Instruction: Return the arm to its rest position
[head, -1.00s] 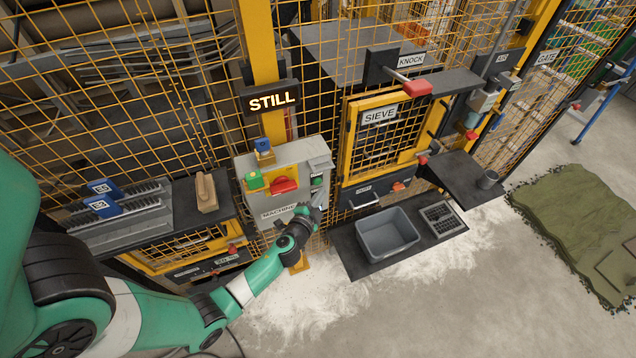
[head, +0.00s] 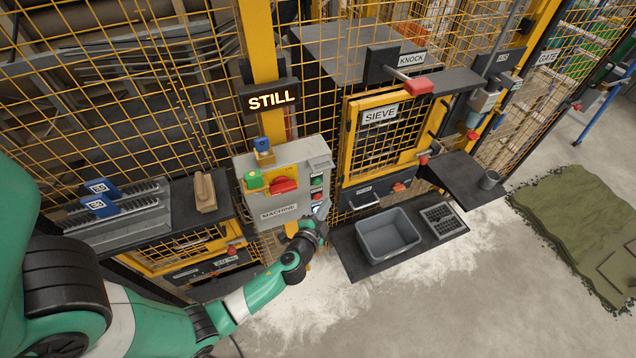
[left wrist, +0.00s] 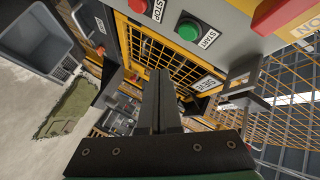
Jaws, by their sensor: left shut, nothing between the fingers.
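My left gripper (head: 321,211) is at the lower right corner of the grey machine box (head: 262,189), under its button column. It is shut and empty; its two dark fingers lie together in the left wrist view (left wrist: 158,100). My left arm reaches in from the lower left of the head view. In the left wrist view a green START button (left wrist: 188,26) and a red STOP button (left wrist: 138,5) show on the grey panel beyond the fingertips, apart from them. My right gripper is not in view.
A lit STILL sign (head: 272,100) hangs above. A grey bin (head: 388,256) stands on a dark platform right of the gripper. Yellow mesh fencing stands behind. Open floor with pale dust lies in front.

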